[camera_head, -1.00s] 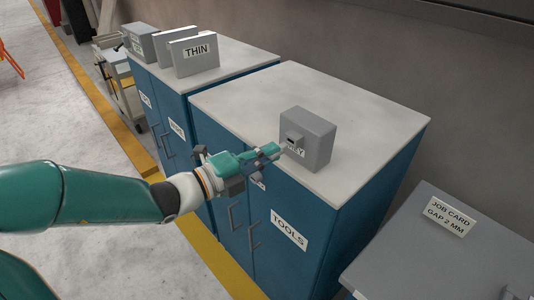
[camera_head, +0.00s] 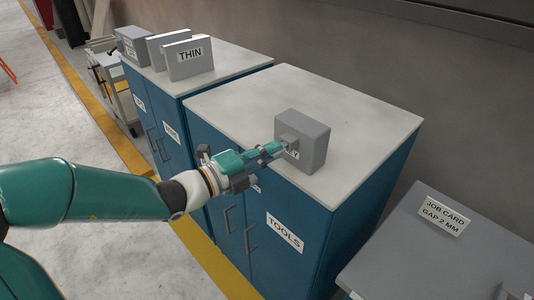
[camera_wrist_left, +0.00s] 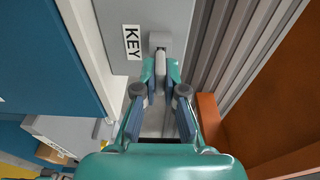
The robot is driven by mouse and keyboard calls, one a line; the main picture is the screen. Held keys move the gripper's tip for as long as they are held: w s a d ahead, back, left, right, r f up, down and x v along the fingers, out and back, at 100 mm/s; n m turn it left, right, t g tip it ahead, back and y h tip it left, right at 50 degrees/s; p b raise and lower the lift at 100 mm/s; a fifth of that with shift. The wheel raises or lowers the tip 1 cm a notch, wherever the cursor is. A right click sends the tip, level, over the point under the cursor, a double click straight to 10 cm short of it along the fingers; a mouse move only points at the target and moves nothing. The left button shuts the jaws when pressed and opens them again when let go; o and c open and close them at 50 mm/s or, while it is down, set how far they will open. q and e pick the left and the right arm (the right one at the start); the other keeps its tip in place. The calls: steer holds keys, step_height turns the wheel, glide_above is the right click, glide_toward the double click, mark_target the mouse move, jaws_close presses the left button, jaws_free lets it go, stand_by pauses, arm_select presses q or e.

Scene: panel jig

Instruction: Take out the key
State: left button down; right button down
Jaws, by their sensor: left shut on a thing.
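A grey box (camera_head: 309,138) labelled KEY stands on the right blue cabinet. A small grey block sticks out of its front face. My left gripper (camera_head: 278,148) is at that front face and partly covers the label. In the left wrist view, the two fingertips (camera_wrist_left: 161,72) are shut on a grey key (camera_wrist_left: 160,62), beside the KEY label (camera_wrist_left: 132,42). The key's far end meets the grey block (camera_wrist_left: 160,40) on the box; I cannot tell how deep it sits. My right gripper is not in view.
The cabinet top (camera_head: 350,110) around the box is clear. A panel labelled THIN (camera_head: 190,58) and other grey pieces stand on the left cabinet. A grey surface with a job card (camera_head: 444,216) is at the lower right. A wall runs behind the cabinets.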

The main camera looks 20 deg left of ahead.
arm_select(q)
steer(key=shift+w+d, duration=0.2)
steer(key=shift+w, duration=0.35)
steer(key=c, duration=1.2)
jaws_free()
steer(key=v, duration=1.2)
